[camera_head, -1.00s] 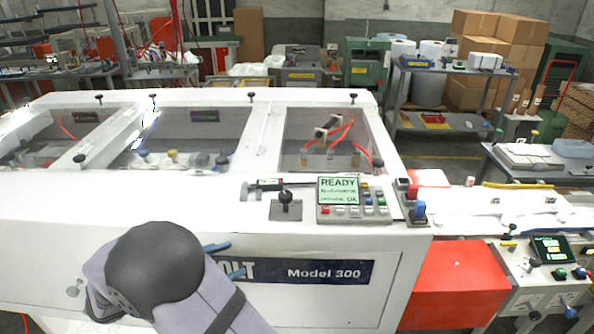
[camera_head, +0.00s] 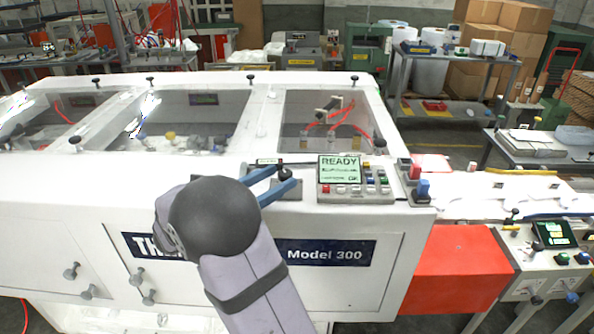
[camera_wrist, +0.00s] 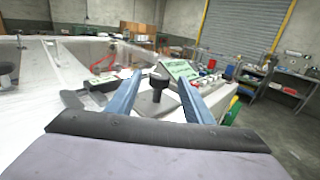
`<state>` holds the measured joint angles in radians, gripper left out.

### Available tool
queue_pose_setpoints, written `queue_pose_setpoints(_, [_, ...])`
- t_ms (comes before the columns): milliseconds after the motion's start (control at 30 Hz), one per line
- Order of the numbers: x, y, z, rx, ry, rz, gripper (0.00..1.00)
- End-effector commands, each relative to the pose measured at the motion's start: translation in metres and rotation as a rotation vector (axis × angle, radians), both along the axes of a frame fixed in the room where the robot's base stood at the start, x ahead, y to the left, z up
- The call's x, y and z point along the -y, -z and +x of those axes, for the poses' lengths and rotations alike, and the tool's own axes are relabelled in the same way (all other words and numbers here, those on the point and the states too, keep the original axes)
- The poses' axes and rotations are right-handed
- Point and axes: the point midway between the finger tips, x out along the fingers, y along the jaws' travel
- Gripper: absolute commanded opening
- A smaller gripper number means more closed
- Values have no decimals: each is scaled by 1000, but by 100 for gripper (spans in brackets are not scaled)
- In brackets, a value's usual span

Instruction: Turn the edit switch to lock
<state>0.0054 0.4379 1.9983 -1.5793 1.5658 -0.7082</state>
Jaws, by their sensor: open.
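The edit switch is a black knob (camera_wrist: 159,82) on a grey square plate (camera_wrist: 153,106) on top of the white machine. In the wrist view the knob stands between the two blue fingers of my gripper (camera_wrist: 161,88), which are open with a gap on each side. In the head view my gripper (camera_head: 284,178) reaches in from the lower left, its fingers around the knob (camera_head: 285,173). The arm and fingers cover part of the plate there, and the knob's lock marking cannot be read.
A control panel (camera_head: 325,195) with a READY screen (camera_head: 340,168) and several coloured buttons sits just right of the switch. A red and a blue button (camera_head: 423,187) stand farther right. Clear covered windows (camera_head: 192,120) lie behind. A small dark-and-green module (camera_wrist: 102,86) is beside the switch.

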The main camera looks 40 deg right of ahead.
Motion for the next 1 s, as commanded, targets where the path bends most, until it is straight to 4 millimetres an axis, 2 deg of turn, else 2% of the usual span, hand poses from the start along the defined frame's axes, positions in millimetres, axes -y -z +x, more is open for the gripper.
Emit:
queue_pose_setpoints(167, [12,-2,0,0,3,0,47])
queue_pose_setpoints(600, [64,-2,0,2,3,2,47])
queue_pose_setpoints(1000, [72,0,0,3,0,1,47])
